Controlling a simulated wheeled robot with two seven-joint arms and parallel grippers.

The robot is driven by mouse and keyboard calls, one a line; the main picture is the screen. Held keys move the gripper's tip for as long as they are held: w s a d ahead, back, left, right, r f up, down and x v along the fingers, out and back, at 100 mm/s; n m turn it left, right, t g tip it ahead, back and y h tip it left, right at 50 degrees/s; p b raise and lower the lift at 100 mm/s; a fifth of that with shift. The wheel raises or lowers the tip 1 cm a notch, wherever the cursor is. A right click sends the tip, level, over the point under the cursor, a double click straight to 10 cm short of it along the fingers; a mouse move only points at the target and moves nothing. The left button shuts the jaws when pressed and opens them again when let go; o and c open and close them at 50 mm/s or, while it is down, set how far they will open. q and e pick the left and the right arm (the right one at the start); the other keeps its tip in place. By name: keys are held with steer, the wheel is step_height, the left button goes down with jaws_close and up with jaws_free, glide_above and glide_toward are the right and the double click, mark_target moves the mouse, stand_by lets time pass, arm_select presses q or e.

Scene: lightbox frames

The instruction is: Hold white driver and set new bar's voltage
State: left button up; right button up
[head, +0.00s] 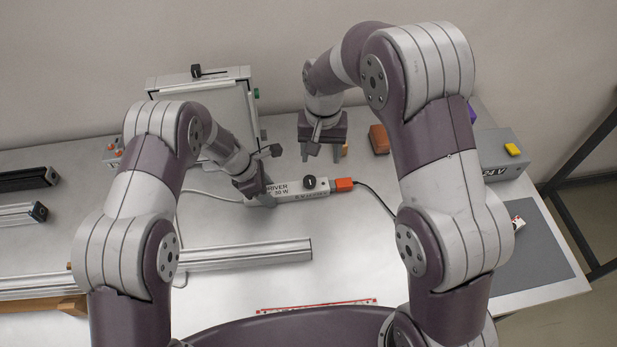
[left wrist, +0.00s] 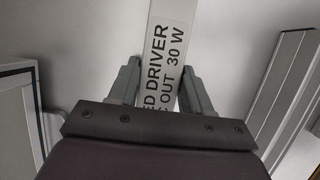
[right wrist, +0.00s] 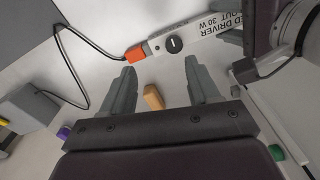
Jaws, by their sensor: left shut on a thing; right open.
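The white driver (head: 316,192) lies on the table, printed "DRIVER" and "30 W". It carries a black round knob (right wrist: 174,44) with a light mark, and an orange plug (right wrist: 135,53) at one end. My left gripper (head: 262,196) is shut on the driver's labelled body; its fingers flank the label (left wrist: 170,60) in the left wrist view. My right gripper (head: 324,150) is open and empty behind the driver, pointing down. A long silver bar (head: 250,253) lies in front, partly behind my left arm. I cannot tell which bar is the new one.
A grey "24 V" box (head: 500,160) with a yellow button stands at right. A black cable (head: 378,195) leaves the orange plug. A tan block (right wrist: 153,97) and a rust-brown block (head: 379,139) lie near my right gripper. A framed panel (head: 215,110) stands at the back left.

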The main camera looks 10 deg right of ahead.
mark_target(310, 181)
steer(key=f, duration=0.4)
steer(key=w+a+f, duration=0.1)
steer(key=f, duration=0.3)
steer(key=w+a+f, duration=0.1)
steer(key=f, duration=0.4)
steer(key=shift+w, duration=0.15)
steer(key=c, duration=1)
